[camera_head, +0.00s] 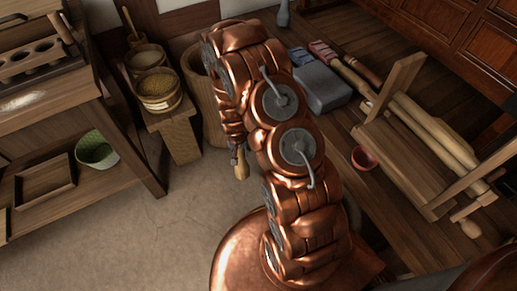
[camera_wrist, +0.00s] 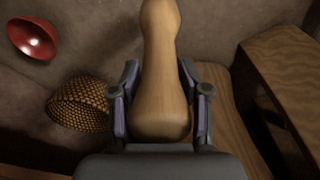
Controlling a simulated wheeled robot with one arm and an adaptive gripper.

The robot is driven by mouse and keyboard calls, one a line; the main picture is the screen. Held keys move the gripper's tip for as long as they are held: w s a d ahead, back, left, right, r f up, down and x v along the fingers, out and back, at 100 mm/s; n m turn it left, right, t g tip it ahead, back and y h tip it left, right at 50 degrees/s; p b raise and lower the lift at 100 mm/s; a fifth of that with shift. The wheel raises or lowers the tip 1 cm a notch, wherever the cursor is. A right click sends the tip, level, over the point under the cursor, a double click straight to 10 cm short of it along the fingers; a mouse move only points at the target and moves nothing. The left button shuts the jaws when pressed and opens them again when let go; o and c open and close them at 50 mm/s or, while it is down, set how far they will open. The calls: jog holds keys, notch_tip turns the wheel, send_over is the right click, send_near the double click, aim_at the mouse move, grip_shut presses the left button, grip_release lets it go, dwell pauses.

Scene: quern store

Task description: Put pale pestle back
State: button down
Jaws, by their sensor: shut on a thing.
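The pale pestle (camera_wrist: 160,80) is a smooth, light wooden piece with a narrow neck and a rounded, thicker end. My gripper (camera_wrist: 160,95) is shut on it, with a finger on each side of the thick part. In the head view my gripper (camera_head: 236,150) is mostly hidden behind my copper arm, and the pale pestle (camera_head: 241,169) hangs below it over open floor. A wooden rack (camera_head: 30,66) with a row of round holes stands at the upper left, with a wooden handle (camera_head: 62,28) sticking up at its right end.
A wooden stand (camera_head: 178,135) holds tubs (camera_head: 157,90) of grain. A green basket (camera_head: 97,150) and a tray (camera_head: 45,188) sit on the lower left shelf. The right bench holds a grey block (camera_head: 320,87), rollers and a red bowl (camera_head: 364,158). Floor between is clear.

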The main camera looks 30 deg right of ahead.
jog(key=w+d+f+b, duration=0.2)
jog(key=w+d, duration=0.1)
jog(key=d, duration=0.4)
jog(key=w+d+f+b, duration=0.2)
jog(key=w+d+b, duration=0.1)
jog(key=d, duration=0.3)
jog(key=shift+w+d+f, duration=0.35)
jog(key=shift+w+f, duration=0.05)
jog(key=shift+w, duration=0.2)
jog(key=shift+f, duration=0.15)
jog(key=c, duration=0.5)
grip_release()
jog(key=shift+c, duration=0.2)
